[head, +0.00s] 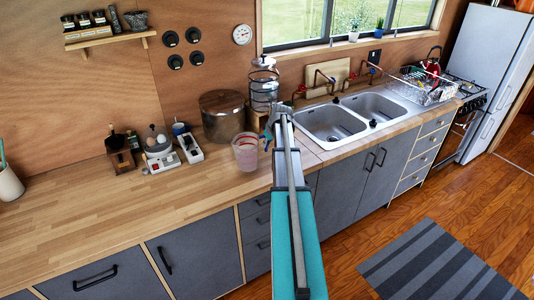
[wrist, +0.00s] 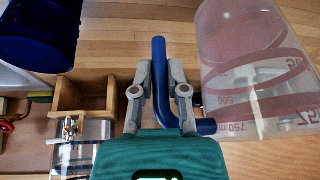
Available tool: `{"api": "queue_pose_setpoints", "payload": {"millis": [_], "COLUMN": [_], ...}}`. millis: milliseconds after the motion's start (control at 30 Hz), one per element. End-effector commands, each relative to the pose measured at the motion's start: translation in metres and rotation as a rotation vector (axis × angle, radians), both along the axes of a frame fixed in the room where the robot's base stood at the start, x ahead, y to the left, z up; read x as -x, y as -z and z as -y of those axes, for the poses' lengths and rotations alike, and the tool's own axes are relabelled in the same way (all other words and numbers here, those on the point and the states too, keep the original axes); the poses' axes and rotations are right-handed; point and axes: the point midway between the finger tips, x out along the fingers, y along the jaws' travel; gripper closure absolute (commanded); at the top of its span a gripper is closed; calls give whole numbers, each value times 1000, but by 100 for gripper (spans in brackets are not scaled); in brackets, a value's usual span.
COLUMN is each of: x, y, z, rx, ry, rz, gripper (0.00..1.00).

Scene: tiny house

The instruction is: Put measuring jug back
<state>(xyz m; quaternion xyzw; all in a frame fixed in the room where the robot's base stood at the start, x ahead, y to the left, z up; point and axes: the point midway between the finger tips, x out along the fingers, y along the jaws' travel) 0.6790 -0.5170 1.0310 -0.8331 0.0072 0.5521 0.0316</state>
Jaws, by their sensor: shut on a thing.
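The measuring jug (head: 246,152) is clear plastic with red markings. It shows near the counter's front edge in the head view, left of my gripper (head: 275,122). In the wrist view the jug (wrist: 258,70) fills the upper right, and its red rings and numbers show. My gripper (wrist: 160,78) is shut on the jug's blue handle (wrist: 158,55), which runs between the fingers. I cannot tell whether the jug's base touches the counter. My arm hides part of the counter in the head view.
A large brown pot (head: 222,116) stands behind the jug, with a wire-frame glass container (head: 264,88) to its right. An egg cooker (head: 158,150) and a white block (head: 190,148) stand left. The double sink (head: 332,122) is right. The left counter (head: 90,215) is clear.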

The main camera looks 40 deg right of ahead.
Motion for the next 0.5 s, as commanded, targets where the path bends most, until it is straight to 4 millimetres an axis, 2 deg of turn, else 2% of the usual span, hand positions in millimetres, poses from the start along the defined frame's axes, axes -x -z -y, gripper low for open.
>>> {"api": "queue_pose_setpoints", "payload": {"millis": [333,500], "x": [-1,-3], "y": [0,7], "z": [0,4], "rx": [-1,-1], "ry": [0,0], "rz": [1,1], "gripper": [100,100]}}
